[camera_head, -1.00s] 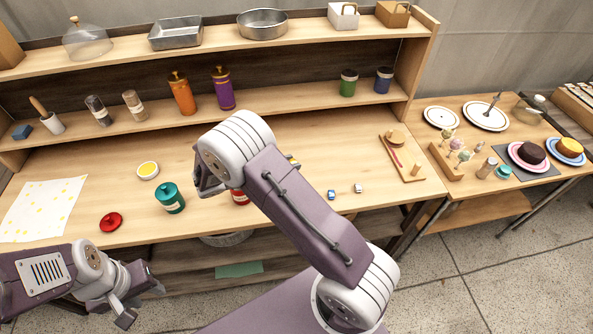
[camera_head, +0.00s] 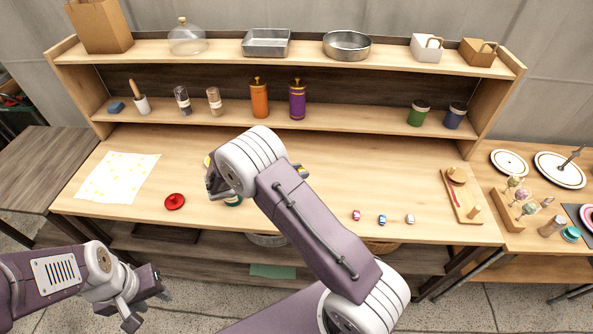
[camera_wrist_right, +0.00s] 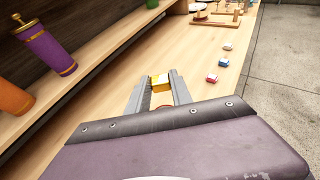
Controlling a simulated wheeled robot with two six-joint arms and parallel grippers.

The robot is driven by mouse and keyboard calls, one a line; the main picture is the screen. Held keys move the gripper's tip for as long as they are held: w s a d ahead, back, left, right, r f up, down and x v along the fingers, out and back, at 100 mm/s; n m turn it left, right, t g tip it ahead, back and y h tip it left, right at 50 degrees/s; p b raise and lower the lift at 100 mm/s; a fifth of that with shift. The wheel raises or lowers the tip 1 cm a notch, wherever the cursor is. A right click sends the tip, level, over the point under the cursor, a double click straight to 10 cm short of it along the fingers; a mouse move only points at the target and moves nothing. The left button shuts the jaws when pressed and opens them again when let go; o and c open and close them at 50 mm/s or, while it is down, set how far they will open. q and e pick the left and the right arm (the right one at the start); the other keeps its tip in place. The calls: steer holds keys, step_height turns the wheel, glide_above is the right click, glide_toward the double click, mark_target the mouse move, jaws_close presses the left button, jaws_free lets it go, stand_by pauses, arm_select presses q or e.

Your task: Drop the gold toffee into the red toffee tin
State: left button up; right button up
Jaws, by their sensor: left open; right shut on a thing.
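The gold toffee (camera_wrist_right: 160,82) is between the fingertips of my right gripper (camera_wrist_right: 159,87), which is shut on it, in the right wrist view. A bit of yellow (camera_head: 301,171) shows past my right arm in the head view; the rest of that gripper is hidden there. A small red edge (camera_wrist_right: 165,107) shows just below the toffee, possibly the red tin; its opening cannot be made out. The red tin is hidden behind my right arm in the head view. A red lid (camera_head: 174,202) lies on the table. My left gripper (camera_head: 146,308) is open and empty at the lower left, in front of the table.
Red (camera_head: 357,215), blue (camera_head: 382,220) and white (camera_head: 410,219) small pieces lie on the table to the right. A wooden board (camera_head: 462,203) lies further right. Orange (camera_head: 259,100) and purple (camera_head: 297,101) canisters stand on the shelf.

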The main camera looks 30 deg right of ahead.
arm_select(q)
step_height(320, 180, down, 3)
steer(key=shift+d+f+b, duration=0.1)
steer(key=shift+f+b, duration=0.05)
steer(key=shift+b, duration=0.95)
arm_select(e)
step_height(320, 180, down, 4)
steer(key=shift+d+r, duration=0.1)
steer(key=shift+r, duration=0.05)
steer(key=o, duration=1)
arm_select(q)
steer(key=shift+f+b, duration=0.4)
arm_select(e)
steer(key=v, duration=0.9)
